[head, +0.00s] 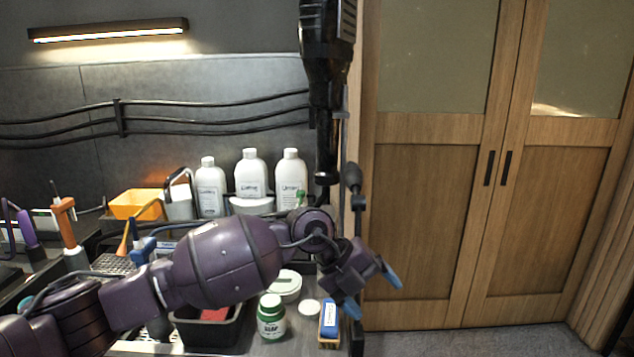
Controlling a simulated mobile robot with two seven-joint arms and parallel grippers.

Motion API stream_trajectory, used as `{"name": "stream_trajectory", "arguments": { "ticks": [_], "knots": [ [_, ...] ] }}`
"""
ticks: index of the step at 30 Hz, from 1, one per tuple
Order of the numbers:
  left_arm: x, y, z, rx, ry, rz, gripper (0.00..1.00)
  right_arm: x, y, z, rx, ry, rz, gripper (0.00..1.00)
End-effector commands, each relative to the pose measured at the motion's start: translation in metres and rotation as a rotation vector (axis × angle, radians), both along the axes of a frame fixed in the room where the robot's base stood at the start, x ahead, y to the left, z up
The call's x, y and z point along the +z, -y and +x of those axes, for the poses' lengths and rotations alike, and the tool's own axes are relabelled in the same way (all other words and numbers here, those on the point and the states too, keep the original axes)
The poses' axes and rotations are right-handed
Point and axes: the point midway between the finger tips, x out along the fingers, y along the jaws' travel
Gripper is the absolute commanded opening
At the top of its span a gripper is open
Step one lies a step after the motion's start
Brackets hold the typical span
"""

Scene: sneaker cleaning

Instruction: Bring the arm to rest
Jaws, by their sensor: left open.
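My left arm (225,262) comes in from the left and reaches across the counter, its purple links over the front of the worktop. My left gripper (371,292) is open at the arm's end, its two blue fingertips apart with nothing between them. It is in front of the counter's right end, up and to the right of a blue-topped brush (329,318). It looks clear of the things there. My right gripper is not in view.
Wooden doors (425,220) are at right.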

Motion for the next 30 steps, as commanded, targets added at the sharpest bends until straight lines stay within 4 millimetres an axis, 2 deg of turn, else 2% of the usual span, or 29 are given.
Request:
{"name": "stream_trajectory", "arguments": {
  "ticks": [1,3,7,11,15,19,22,26,30],
  "knots": [
    [0.019,0.014,-0.007,-0.042,0.016,-0.123,0.82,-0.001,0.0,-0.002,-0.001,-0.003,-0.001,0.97],
    [0.044,0.03,-0.015,-0.08,0.03,-0.303,0.82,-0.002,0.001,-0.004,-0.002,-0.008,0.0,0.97],
    [0.085,0.042,-0.026,-0.071,0.044,-0.633,0.82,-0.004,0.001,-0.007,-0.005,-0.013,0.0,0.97],
    [0.117,0.032,-0.021,0.049,0.04,-0.942,0.82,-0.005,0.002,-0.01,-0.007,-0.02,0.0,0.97],
    [0.129,-0.001,-0.002,0.288,0.014,-1.197,0.82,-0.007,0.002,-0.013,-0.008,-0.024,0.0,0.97],
    [0.116,-0.042,0.018,0.539,-0.032,-1.333,0.82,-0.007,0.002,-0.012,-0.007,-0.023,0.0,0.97],
    [0.094,-0.076,0.031,0.736,-0.077,-1.389,0.82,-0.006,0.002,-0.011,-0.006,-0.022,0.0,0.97],
    [0.054,-0.12,0.039,0.982,-0.155,-1.415,0.82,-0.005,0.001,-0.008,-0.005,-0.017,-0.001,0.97],
    [0.002,-0.165,0.036,1.226,-0.254,-1.404,0.82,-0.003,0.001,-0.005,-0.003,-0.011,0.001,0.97]
  ]
}}
